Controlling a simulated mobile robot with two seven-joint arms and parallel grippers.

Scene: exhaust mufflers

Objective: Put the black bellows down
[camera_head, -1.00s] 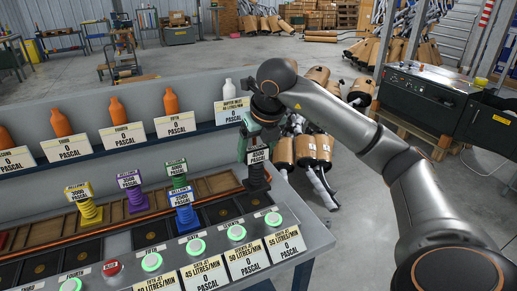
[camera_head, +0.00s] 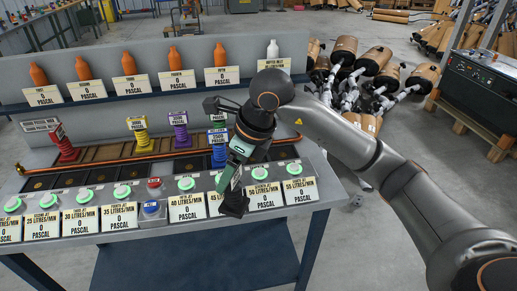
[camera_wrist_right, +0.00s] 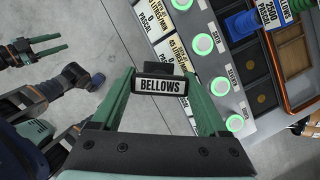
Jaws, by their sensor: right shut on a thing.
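The black bellows (camera_head: 234,204) is in my right gripper (camera_head: 238,172), in front of the row of green buttons at the console's front edge. It hides part of the front labels. In the right wrist view my right gripper (camera_wrist_right: 160,82) has its green fingers shut on the bellows (camera_wrist_right: 159,68), whose tag reads BELLOWS. Whether the bellows touches the console cannot be told. Dark and green parts at the left of the wrist view look like my left gripper (camera_wrist_right: 38,48); its jaw state is unclear.
The console (camera_head: 330,193) has red (camera_head: 66,148), yellow (camera_head: 140,140), purple (camera_head: 180,136) and blue (camera_head: 218,152) bellows standing on it. Open floor lies right of the console.

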